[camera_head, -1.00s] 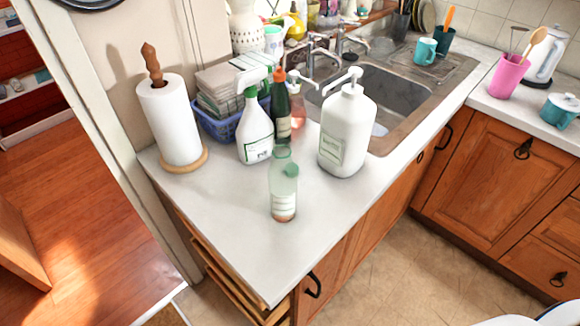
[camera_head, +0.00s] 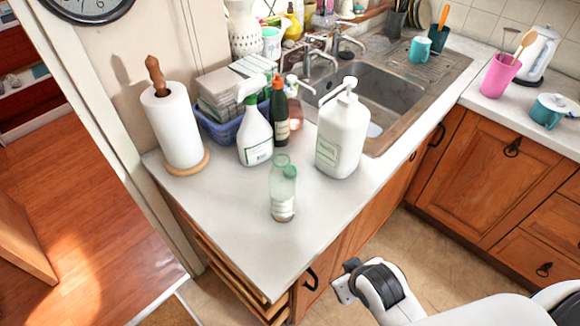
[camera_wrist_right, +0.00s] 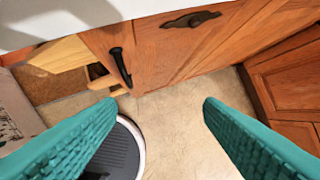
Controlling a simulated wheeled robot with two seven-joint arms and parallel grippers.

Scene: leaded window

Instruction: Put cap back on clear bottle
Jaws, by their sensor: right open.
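The clear bottle (camera_head: 283,203) stands upright on the white counter, near its front corner, with a pale label low on its side. A pale green round cap (camera_head: 290,171) shows at the bottle's upper right. I cannot tell whether it touches the bottle or lies on the counter behind it. My right arm comes in at the bottom right of the head view, below and right of the bottle. In the right wrist view my right gripper (camera_wrist_right: 160,104) is open, its teal fingers wide apart with nothing between them. My left gripper is not in view.
A white pump jug (camera_head: 342,135), a spray bottle (camera_head: 255,135) and a dark bottle (camera_head: 279,118) stand behind the clear bottle. A paper towel roll (camera_head: 174,128) is at left. The counter (camera_head: 235,235) in front is clear. Cabinet doors (camera_wrist_right: 185,50) face the right gripper.

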